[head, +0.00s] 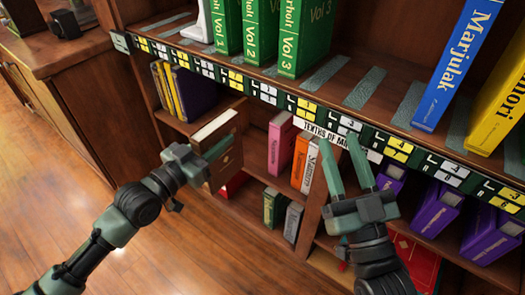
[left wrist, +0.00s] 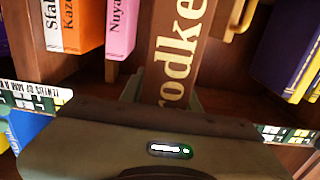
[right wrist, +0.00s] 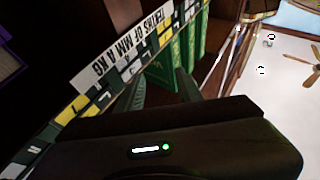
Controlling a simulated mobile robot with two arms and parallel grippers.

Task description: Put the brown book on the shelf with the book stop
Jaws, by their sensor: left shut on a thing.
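The brown book (head: 229,150) is upright at the front of the middle shelf, its pale page edges facing up. In the left wrist view, its spine (left wrist: 180,45) carries large cream letters. My left gripper (head: 208,152) is shut on it, and its fingers show on either side of the book in the left wrist view. A tan, bracket-like piece (left wrist: 240,18) stands right beside the book there; I cannot tell whether it is the book stop. My right gripper (head: 345,155) is open and empty in front of the shelf edge. Its fingers also show apart in the right wrist view (right wrist: 162,90).
A pink book (head: 282,143) and orange book (head: 301,158) stand right of the brown book. Yellow and dark purple books (head: 190,92) stand to its left. The upper shelf, with a labelled edge strip (head: 265,92), overhangs this row. Green books (head: 305,35) stand above.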

